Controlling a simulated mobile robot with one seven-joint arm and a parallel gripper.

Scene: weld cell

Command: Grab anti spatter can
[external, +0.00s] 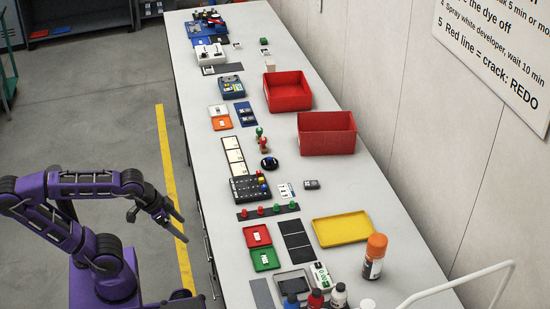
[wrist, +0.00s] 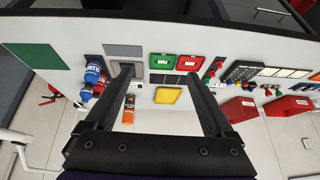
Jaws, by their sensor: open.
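A spray can with an orange cap (external: 376,246) stands upright near the right front of the long table; its label is too small to read, so I cannot be sure it is the anti spatter can. In the wrist view the orange can (wrist: 128,112) shows beside the left finger, partly covered by it. Several other bottles and cans, among them a red one (external: 315,299) and a blue one (external: 291,301), stand at the near edge. My gripper (external: 178,224) is open and empty, off the table's left side, well apart from the cans.
A yellow tray (external: 342,230) lies just behind the orange-capped can. Red and green trays (external: 257,236), dark mats and a white-green box (external: 321,275) lie to its left. Two red bins (external: 326,133) stand farther back by the wall. A white rail (external: 470,279) is at right front.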

